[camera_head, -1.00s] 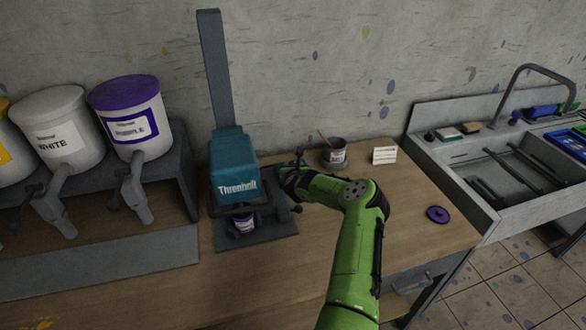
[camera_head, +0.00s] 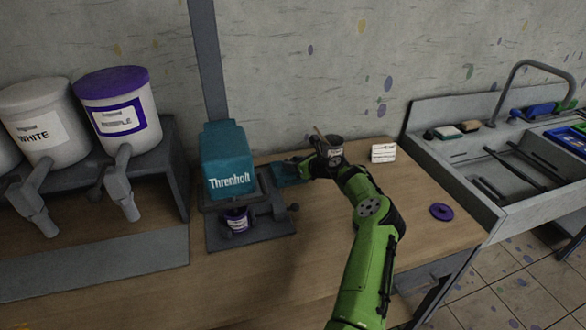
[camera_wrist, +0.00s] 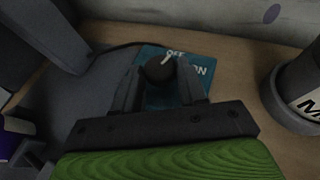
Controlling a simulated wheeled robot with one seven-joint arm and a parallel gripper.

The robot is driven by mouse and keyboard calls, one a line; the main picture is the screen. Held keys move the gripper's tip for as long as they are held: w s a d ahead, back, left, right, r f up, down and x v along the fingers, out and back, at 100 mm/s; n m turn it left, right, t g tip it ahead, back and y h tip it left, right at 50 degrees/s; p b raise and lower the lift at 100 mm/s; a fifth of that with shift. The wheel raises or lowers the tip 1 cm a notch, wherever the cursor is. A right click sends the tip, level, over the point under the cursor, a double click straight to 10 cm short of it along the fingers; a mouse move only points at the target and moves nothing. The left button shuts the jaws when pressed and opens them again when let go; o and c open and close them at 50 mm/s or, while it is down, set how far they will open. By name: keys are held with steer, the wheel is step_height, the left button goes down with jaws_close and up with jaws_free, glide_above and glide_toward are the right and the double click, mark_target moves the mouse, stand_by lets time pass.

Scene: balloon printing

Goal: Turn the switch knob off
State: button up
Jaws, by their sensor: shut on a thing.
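A teal switch plate (camera_wrist: 172,92) lies beside the machine, with OFF printed at its top and ON at its right. A dark round switch knob (camera_wrist: 160,69) stands on it. A white mark on the knob seems to point up toward OFF. My gripper (camera_wrist: 160,80) is shut on the knob, one finger on each side. In the head view my gripper (camera_head: 311,168) is at the right of the teal Threnholt machine (camera_head: 228,160), by the switch plate (camera_head: 285,174). The knob is hidden there.
A dark can (camera_head: 335,146) with a stick stands just behind my gripper, and it shows at the right of the wrist view (camera_wrist: 304,92). A small white card (camera_head: 383,153) and a purple disc (camera_head: 441,212) lie to the right. A purple-labelled cup (camera_head: 237,221) sits in the machine.

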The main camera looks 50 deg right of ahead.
steer(key=shift+d+n+y, duration=0.1)
steer(key=shift+n+y, duration=0.3)
steer(key=o, duration=1.1)
steer(key=shift+c, duration=0.2)
steer(key=shift+s, duration=0.15)
steer(key=p+v, duration=0.1)
steer(key=v, duration=1.4)
steer(key=shift+s, duration=0.2)
steer(key=shift+r, duration=0.1)
